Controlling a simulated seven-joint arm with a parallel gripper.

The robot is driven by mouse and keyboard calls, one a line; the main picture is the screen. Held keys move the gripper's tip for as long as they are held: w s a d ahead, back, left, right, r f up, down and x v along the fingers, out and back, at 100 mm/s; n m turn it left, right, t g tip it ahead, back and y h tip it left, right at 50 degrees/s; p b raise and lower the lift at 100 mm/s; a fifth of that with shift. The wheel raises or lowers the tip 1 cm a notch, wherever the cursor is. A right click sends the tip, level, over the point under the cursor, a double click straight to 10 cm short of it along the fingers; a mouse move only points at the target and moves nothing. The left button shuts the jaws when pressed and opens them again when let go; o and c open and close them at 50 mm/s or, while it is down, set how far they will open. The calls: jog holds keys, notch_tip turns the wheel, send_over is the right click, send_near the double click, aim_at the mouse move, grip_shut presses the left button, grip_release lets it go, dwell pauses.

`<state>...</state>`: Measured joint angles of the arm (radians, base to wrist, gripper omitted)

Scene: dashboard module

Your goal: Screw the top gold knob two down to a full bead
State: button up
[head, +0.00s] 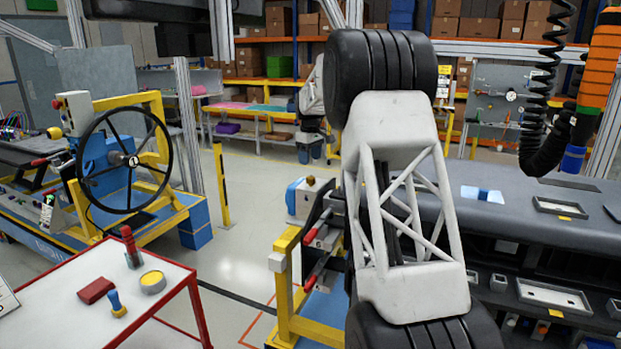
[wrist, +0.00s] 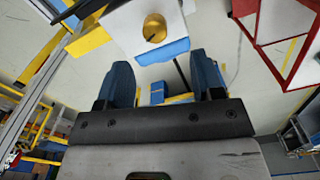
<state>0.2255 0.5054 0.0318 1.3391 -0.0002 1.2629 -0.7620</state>
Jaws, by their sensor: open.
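In the wrist view a round gold knob (wrist: 155,28) sits on the face of a white box with a blue side (wrist: 165,52). My gripper (wrist: 162,78) is open, with its two dark blue fingers apart and nothing between them. The knob lies beyond the fingertips, not touching them. In the head view a small gold knob (head: 311,181) sits on top of a white and blue box (head: 300,200), just left of my arm. My gripper is hidden there. I cannot tell the knob's thread or any bead.
A yellow frame with red-handled levers (head: 318,228) stands beside my arm. A red-edged white table (head: 100,270) with small items is at lower left, a steering wheel rig (head: 125,160) behind it. A grey dashboard (head: 510,220) fills the right. Open floor lies between.

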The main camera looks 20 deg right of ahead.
aim_at(311, 177)
jog(key=shift+w+d+f, duration=0.25)
jog(key=shift+w, duration=0.15)
jog(key=shift+f, duration=0.1)
jog(key=shift+f, duration=3.8)
jog(key=c, duration=0.9)
